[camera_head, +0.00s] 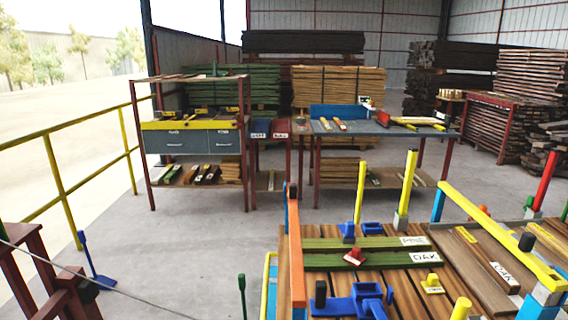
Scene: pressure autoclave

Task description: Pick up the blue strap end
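No piece in view is plainly a strap end, and I cannot tell which blue part it is. A blue upright piece with a flat foot (93,262) stands on the floor at the left, by the yellow railing. A thin grey line (60,263) runs from the left edge down past its foot. On the plank-topped bench (290,262) in the foreground lie a blue clamp-like part (352,304) near the front and smaller blue blocks (371,228) farther back. Neither of my grippers shows.
An orange bar (295,250) and a yellow bar (498,235) rise over the bench. Green boards (350,260) lie on it beside labels. A dark red frame (35,265) stands at the left. Workbenches (190,140) and lumber stacks stand behind. The concrete floor (190,250) between is mostly clear.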

